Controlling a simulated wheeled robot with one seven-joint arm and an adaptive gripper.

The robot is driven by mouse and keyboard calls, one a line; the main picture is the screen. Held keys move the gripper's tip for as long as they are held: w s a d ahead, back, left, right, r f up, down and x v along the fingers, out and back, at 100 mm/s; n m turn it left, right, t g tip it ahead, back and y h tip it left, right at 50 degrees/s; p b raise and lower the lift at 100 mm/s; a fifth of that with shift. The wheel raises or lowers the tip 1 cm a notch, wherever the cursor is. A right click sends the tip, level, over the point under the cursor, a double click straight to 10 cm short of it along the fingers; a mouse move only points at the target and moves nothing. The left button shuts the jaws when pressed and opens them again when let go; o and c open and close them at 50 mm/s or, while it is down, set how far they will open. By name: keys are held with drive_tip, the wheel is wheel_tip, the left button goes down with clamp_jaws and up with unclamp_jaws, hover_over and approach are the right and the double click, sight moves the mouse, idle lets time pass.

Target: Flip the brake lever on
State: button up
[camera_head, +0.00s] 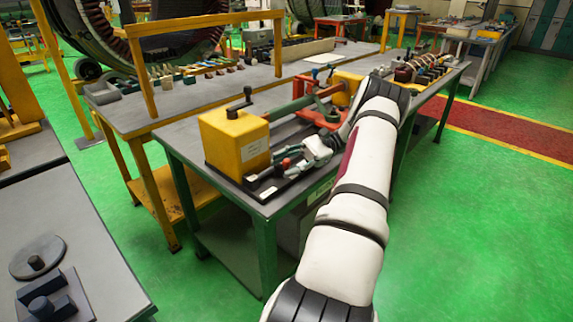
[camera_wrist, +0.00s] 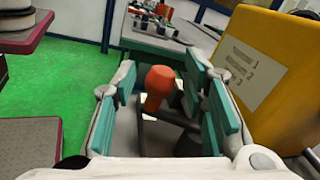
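An orange-red knob (camera_wrist: 159,85), which looks like the brake lever's handle, stands on a dark stem in the wrist view. It also shows as a small red spot (camera_head: 286,163) in front of the yellow box in the head view. My gripper (camera_wrist: 164,92) is open, with its teal-padded fingers on either side of the knob. Gaps show between the knob and both pads. In the head view my gripper (camera_head: 302,160) is low beside the yellow box (camera_head: 235,142). The lever's base is mostly hidden by my fingers.
The yellow box, with a black crank (camera_head: 240,103) on top, stands close to the right finger in the wrist view (camera_wrist: 275,75). A red clamp frame (camera_head: 318,112) and a second yellow block (camera_head: 346,88) stand behind on the grey bench (camera_head: 185,138). Green floor lies open at right.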

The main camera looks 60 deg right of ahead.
wheel_tip(320, 180, up, 10)
idle(0.5)
idle(0.5)
drive_tip(key=w+a+r+n+g+h+p, duration=0.1)
drive_tip(key=w+a+r+n+g+h, duration=0.15)
drive_tip(key=a, duration=0.65)
drive_tip(key=w+a+r+n+g+h, duration=0.2)
drive_tip(key=a+g+h, duration=0.1)
drive_tip(key=a, duration=0.5)
drive_tip(key=w+a+r+n+g+h+p, duration=0.1)
drive_tip(key=w+a+r+n+g+h, duration=0.15)
drive_tip(key=a, duration=0.65)
drive_tip(key=s+a+r+n+t+h+p, duration=0.1)
drive_tip(key=s+a+n+t+h, duration=0.3)
drive_tip(key=s+a+n+h, duration=0.4)
drive_tip(key=shift+s+a+r+n+t+p, duration=0.4)
drive_tip(key=shift+s+a+r+n, duration=0.25)
drive_tip(key=shift+s+a+n, duration=2.65)
drive_tip(key=shift+s+d+m, duration=0.45)
drive_tip(key=shift+s+m, duration=0.3)
drive_tip(key=shift+m, duration=0.45)
